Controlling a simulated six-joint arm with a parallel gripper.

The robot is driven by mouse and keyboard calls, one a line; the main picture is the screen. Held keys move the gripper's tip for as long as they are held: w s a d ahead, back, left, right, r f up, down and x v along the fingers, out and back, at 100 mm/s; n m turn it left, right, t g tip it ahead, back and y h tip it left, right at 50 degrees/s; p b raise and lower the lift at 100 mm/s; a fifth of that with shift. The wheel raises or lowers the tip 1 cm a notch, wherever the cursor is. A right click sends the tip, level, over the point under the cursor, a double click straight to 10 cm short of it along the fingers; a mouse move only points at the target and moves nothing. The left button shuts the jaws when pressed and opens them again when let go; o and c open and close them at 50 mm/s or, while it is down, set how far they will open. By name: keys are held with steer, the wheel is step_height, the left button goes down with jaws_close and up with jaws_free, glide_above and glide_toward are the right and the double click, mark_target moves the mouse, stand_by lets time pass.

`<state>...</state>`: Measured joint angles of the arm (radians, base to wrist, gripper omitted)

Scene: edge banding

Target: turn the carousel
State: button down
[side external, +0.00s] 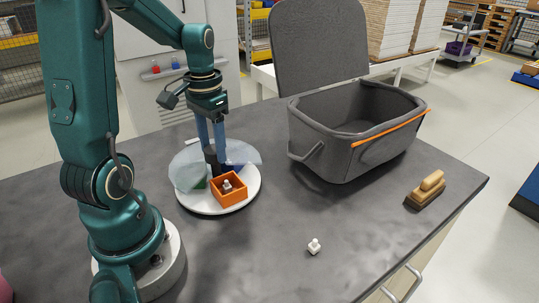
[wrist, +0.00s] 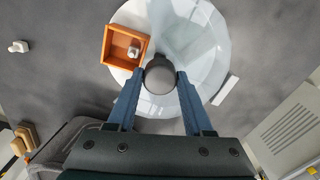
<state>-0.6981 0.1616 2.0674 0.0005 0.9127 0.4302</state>
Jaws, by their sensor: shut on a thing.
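The carousel is a white round plate (side external: 250,192) on the worktop, with a clear cover (side external: 187,165) over part of it. In the wrist view its plate (wrist: 128,17) lies below my gripper. My gripper (side external: 215,168) points down over the middle, its two blue fingers shut on a dark round knob (wrist: 160,77) with a paler top. An orange square bin (side external: 232,197) sits in the uncovered part, holding a small light-coloured piece (wrist: 133,52). Green (side external: 200,184) and blue patches show through the cover; their shapes are unclear.
A dark grey lidded bin (side external: 340,160) stands open at the back right. A wooden-handled brush (side external: 426,191) lies near the right edge. A small white piece (side external: 314,246) stands alone on the front worktop. The worktop between is clear.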

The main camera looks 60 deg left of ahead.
steer(key=shift+n, duration=0.6)
steer(key=shift+r+n, duration=0.1)
steer(key=shift+n, duration=5.4)
steer(key=shift+a+n, duration=0.1)
steer(key=shift+n, duration=5.8)
steer(key=shift+c, duration=1.4)
jaws_free()
steer(key=shift+r, duration=2.55)
